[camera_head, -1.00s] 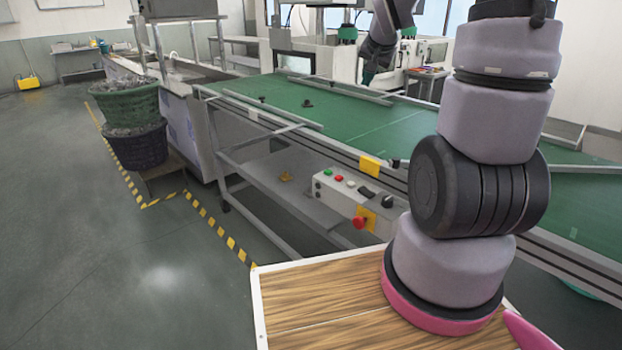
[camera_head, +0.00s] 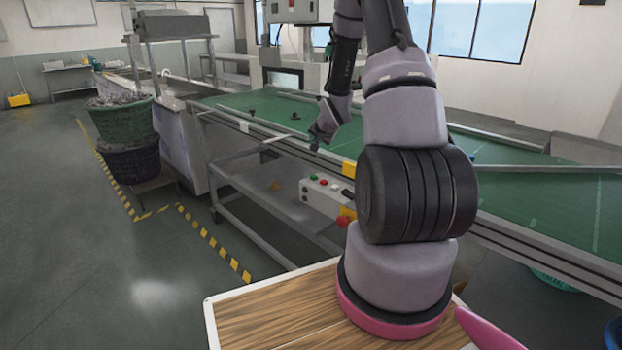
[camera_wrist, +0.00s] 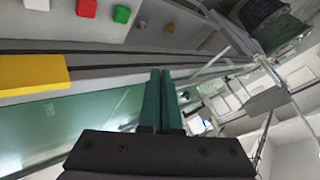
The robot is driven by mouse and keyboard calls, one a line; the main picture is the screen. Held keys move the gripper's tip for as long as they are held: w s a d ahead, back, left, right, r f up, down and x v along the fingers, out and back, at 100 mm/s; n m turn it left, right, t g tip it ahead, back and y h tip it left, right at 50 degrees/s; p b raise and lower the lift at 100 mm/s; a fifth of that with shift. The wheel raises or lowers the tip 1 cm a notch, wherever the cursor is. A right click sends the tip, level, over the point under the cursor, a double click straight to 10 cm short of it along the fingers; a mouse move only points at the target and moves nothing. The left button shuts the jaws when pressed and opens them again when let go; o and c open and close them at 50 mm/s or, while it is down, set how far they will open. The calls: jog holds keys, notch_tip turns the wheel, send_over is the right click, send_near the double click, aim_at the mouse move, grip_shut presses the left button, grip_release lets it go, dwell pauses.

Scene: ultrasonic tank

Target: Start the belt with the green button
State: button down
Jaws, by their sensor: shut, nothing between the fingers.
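The green button (camera_head: 312,177) is on top of a light grey control box (camera_head: 322,202) fixed to the near side of the belt frame. In the wrist view the green button (camera_wrist: 122,14) shows at the top, left of my fingertips' line and apart from them. A red button (camera_head: 323,181) is beside it; it also shows in the wrist view (camera_wrist: 86,8). My gripper (camera_head: 315,144) is shut and empty, above the box near the belt's front edge. Its two green fingers (camera_wrist: 161,73) lie together in the wrist view. The green belt (camera_head: 560,190) runs along behind.
A red emergency knob (camera_head: 343,221) is on the box's front. A yellow block (camera_wrist: 32,74) sits on the belt's edge rail, near the gripper. A lower shelf (camera_head: 270,205) lies under the belt. Stacked baskets (camera_head: 125,122) stand at left. The floor in front is open.

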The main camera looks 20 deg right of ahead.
aim_at(314, 177)
jog(key=shift+f, duration=4.4)
jog(key=shift+f, duration=0.15)
jog(key=shift+f, duration=0.25)
